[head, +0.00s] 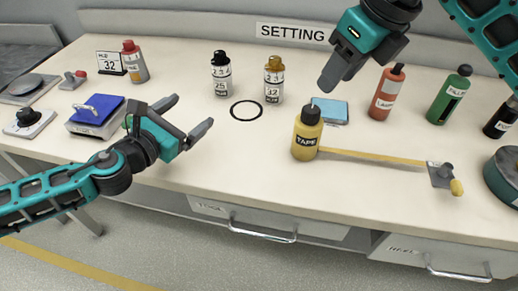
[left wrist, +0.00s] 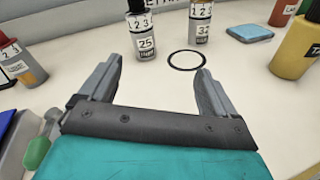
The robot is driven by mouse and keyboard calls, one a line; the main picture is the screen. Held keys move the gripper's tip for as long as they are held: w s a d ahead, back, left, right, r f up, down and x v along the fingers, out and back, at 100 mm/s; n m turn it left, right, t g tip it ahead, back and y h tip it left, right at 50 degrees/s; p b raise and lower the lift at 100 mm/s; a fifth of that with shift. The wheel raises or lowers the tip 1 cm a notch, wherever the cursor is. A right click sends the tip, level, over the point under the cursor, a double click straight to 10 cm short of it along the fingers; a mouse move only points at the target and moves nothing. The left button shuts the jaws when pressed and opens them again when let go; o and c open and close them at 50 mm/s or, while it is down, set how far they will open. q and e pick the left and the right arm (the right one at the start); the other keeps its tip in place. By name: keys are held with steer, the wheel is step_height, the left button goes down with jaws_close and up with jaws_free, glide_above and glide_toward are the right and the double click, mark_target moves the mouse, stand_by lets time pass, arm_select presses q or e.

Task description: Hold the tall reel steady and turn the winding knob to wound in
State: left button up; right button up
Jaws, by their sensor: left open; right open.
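The tall reel (head: 306,140) is a yellow cylinder labelled TAPE, upright on the bench in the middle of the head view. A dark knob (head: 311,115) caps it. A yellow tape strip (head: 375,158) runs out from its base to the right, to a grey end plate (head: 441,177). At the right edge of the left wrist view the reel (left wrist: 294,52) is cut off. My left gripper (head: 188,116) is open and empty, well left of the reel. My right gripper (head: 335,75) is open above and behind the reel, apart from it; its fingers overlap in view.
Two numbered bottles, one black-capped (head: 221,75) and one orange-capped (head: 273,82), stand behind a black ring (head: 246,110). A blue pad (head: 331,110) lies behind the reel. Red (head: 386,95) and green (head: 448,98) bottles stand right. Bare bench lies between left gripper and reel.

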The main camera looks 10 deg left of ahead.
mark_target(314, 127)
arm_select(q)
steer(key=s+d+g+h, duration=0.1)
steer(key=s+d+h, duration=0.1)
steer(key=d, duration=0.4)
steer(key=s+d+m+g+h, duration=0.1)
steer(key=d+h, duration=0.2)
steer(key=d, duration=0.2)
steer(key=s+d+f+m+g+h, duration=0.1)
steer(key=s+d+h, duration=0.1)
steer(key=d, duration=0.4)
steer(key=shift+s+d+h, duration=0.3)
steer(key=shift+h, duration=0.2)
steer(key=x, duration=1.2)
steer(key=shift+w+d+f, duration=0.15)
steer(key=shift+w+d, duration=0.1)
steer(key=shift+w, duration=0.05)
steer(key=shift+c, duration=0.5)
